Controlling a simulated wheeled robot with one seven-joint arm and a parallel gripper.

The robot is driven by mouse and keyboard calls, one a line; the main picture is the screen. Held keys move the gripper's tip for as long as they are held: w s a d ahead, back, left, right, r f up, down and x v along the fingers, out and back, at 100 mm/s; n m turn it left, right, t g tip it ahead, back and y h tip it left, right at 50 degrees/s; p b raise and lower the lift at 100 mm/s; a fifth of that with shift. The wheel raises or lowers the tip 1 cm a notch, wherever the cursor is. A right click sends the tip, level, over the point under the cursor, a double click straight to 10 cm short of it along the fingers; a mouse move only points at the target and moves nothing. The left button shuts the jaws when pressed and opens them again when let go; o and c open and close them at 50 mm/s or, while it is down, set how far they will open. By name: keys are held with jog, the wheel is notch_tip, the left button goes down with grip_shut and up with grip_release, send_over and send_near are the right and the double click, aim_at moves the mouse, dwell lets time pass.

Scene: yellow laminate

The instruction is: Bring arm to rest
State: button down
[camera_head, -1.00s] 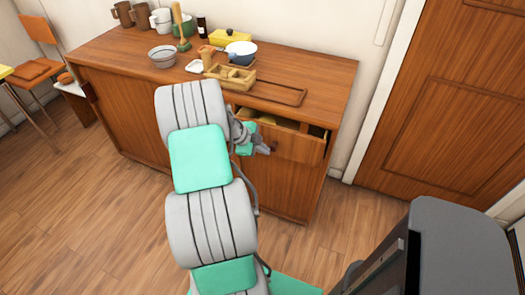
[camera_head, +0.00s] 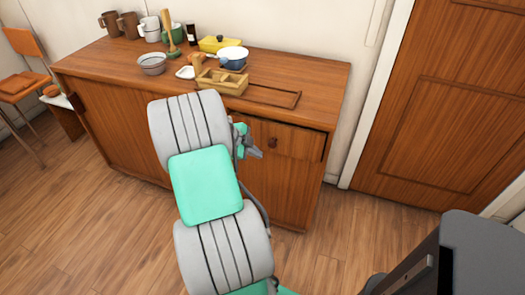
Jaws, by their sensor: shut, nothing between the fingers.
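My arm rises through the middle of the head view, its grey and mint-green links in front of the wooden cabinet (camera_head: 300,190). My gripper (camera_head: 257,153) shows small just right of the upper link, partly hidden by it. It is shut and empty, in front of the drawer front (camera_head: 295,143) with its dark round knob. The drawer looks shut or nearly so; a dark line shows at its right edge.
The cabinet top holds a wooden box (camera_head: 222,82), a blue pan (camera_head: 233,58), a yellow butter dish (camera_head: 220,43), a grey bowl (camera_head: 152,64) and several mugs. An orange chair (camera_head: 22,60) stands left. Floor (camera_head: 335,235) is clear at right of my arm.

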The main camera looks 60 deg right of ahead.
jog(key=w+a+r+n+t+y+p, duration=0.1)
jog(key=w+a+r+n+t+p, duration=0.1)
jog(key=w+a+r+n, duration=0.4)
jog(key=w+a+r+n+t+p, duration=0.1)
jog(key=w+a+r+n, duration=0.2)
jog(key=a, duration=0.6)
jog(key=w+a+r+n+t+y+p, duration=0.1)
jog(key=w+a+r+n+t+p, duration=0.15)
jog(key=a+r+n, duration=0.35)
jog(key=s+a+r+n+t+y+p, duration=0.1)
jog(key=s+a+r+n+y+p, duration=0.1)
jog(key=a+n, duration=0.7)
jog(key=s+a+r+n+y+p, duration=0.2)
jog(key=a+n, duration=0.7)
jog(key=a, duration=0.7)
jog(key=shift+a+r+n+t, duration=0.3)
jog(key=shift+r+t, duration=0.05)
jog(key=shift+r, duration=0.5)
